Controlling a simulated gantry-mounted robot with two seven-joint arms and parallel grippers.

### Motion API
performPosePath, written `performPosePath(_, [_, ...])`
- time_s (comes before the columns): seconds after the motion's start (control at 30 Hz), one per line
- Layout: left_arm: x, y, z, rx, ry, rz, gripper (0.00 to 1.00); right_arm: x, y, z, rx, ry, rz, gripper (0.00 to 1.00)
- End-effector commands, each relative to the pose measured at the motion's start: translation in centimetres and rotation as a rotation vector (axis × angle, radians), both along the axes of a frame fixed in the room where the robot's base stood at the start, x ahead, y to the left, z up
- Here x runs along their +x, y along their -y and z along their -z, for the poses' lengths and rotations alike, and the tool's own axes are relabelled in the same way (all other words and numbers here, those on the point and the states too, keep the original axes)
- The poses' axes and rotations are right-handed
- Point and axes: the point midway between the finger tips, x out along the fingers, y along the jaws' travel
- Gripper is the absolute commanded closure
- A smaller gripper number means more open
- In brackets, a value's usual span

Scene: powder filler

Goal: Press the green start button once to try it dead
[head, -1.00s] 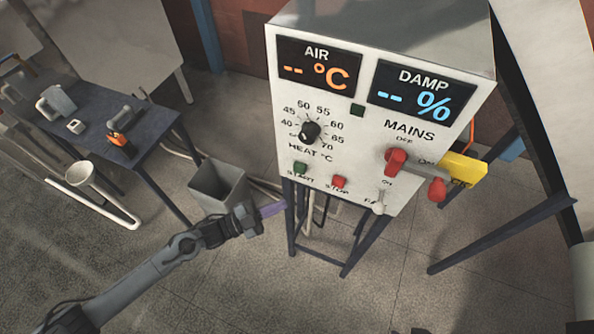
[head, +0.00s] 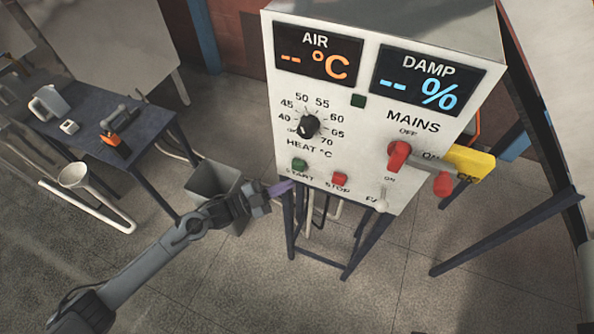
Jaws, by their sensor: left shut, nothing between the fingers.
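The green start button (head: 299,165) is at the lower left of the white control panel (head: 352,120), above the word START. The red stop button (head: 340,179) is to its right. My left gripper (head: 280,189) is shut, its purple fingertips below and slightly left of the start button. In the picture the tips lie near the panel's lower left edge and do not overlap the button; how far they are from the panel in depth I cannot tell. The AIR and DAMP displays (head: 428,80) show dashes. My right gripper is not in view.
A red mains handle (head: 399,154) and a yellow tag (head: 470,163) are at the panel's right. The heat knob (head: 308,126) is above the start button. A grey bin (head: 212,180) stands behind my left arm. A dark table (head: 150,125) with tools is at left.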

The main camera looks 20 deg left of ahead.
Motion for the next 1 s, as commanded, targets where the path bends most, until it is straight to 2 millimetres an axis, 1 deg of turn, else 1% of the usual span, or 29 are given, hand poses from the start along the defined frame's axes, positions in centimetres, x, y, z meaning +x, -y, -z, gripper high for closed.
performPosePath(0.03, [0.6, 0.0, 0.4, 0.0, 0.002, 0.0, 1.0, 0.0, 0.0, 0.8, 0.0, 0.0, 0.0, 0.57])
performPosePath(0.1, [1.2, 0.1, 0.3, 0.0, 0.001, 0.0, 1.0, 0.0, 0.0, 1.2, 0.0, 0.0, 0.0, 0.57])
performPosePath(0.33, [2.3, 0.2, 0.1, 0.0, -0.001, 0.001, 1.0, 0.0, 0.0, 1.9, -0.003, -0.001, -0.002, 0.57])
performPosePath(1.0, [2.5, 0.2, 0.0, 0.0, -0.001, 0.001, 1.0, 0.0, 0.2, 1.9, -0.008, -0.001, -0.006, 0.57])
